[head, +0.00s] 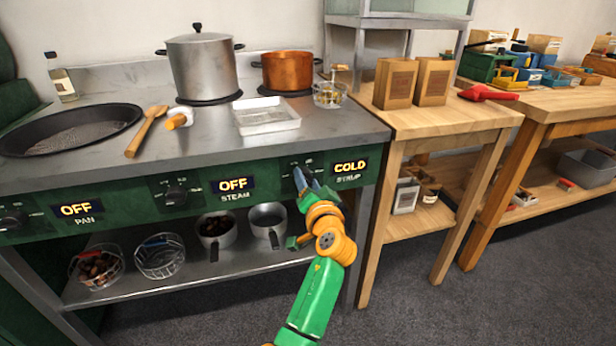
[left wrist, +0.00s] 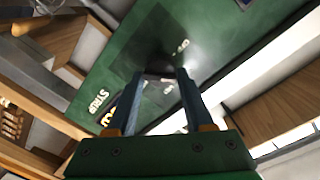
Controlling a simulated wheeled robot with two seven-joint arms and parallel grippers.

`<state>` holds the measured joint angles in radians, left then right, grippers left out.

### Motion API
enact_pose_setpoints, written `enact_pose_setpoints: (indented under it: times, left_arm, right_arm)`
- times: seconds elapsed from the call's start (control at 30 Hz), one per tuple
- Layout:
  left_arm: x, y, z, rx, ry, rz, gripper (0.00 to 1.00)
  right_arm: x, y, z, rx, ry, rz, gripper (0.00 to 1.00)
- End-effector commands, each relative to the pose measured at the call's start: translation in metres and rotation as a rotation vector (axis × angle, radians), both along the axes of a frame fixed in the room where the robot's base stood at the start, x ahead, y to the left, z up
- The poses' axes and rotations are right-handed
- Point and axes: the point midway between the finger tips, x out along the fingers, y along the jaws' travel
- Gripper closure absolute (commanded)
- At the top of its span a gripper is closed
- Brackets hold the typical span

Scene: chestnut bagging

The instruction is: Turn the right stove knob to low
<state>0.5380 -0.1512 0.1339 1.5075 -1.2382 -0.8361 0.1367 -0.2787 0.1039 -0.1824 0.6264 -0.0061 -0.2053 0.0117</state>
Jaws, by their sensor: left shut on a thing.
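The stove's green front panel (head: 260,180) carries a row of dark knobs. The right stove knob, beside the display reading COLD (head: 350,167) over the word SYRUP, is mostly hidden behind my left gripper (head: 306,184). My left gripper is at that knob, with its blue fingers shut on it. In the left wrist view the two fingers (left wrist: 161,78) reach to the green panel, and the dark area at their tips is too blurred to show the knob's pointer. My right gripper is not in view.
The middle knob (head: 175,193) and left knob (head: 12,220) sit by displays reading OFF. A steel pot (head: 202,65), copper pot (head: 288,72), tray (head: 266,115) and glass bowl (head: 328,94) stand on the stove. A wooden table (head: 425,118) adjoins it on the right.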

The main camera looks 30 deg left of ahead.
Motion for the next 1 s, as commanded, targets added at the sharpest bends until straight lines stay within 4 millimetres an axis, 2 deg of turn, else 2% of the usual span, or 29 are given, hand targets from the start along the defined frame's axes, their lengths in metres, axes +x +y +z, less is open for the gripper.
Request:
enact_pose_setpoints:
  times: [0.3,0.8,0.83,0.9,0.93,1.0]
  left_arm:
    - [0.0,0.001,0.0,0.064,0.075,0.004,1.0]
    - [0.0,0.001,0.0,0.074,0.086,0.004,1.0]
    - [0.0,0.001,0.001,0.074,0.086,0.004,0.45]
    - [0.0,0.001,0.001,0.074,0.085,0.004,0.26]
    - [0.0,0.001,0.001,0.074,0.084,0.003,0.2]
    - [0.0,0.001,0.001,0.074,0.084,0.003,0.2]
  right_arm:
    - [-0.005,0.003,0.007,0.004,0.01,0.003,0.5]
    - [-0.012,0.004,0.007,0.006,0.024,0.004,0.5]
    - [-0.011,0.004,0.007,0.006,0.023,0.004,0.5]
    - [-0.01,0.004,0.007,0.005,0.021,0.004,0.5]
    - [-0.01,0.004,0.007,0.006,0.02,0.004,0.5]
    - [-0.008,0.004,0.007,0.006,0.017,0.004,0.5]
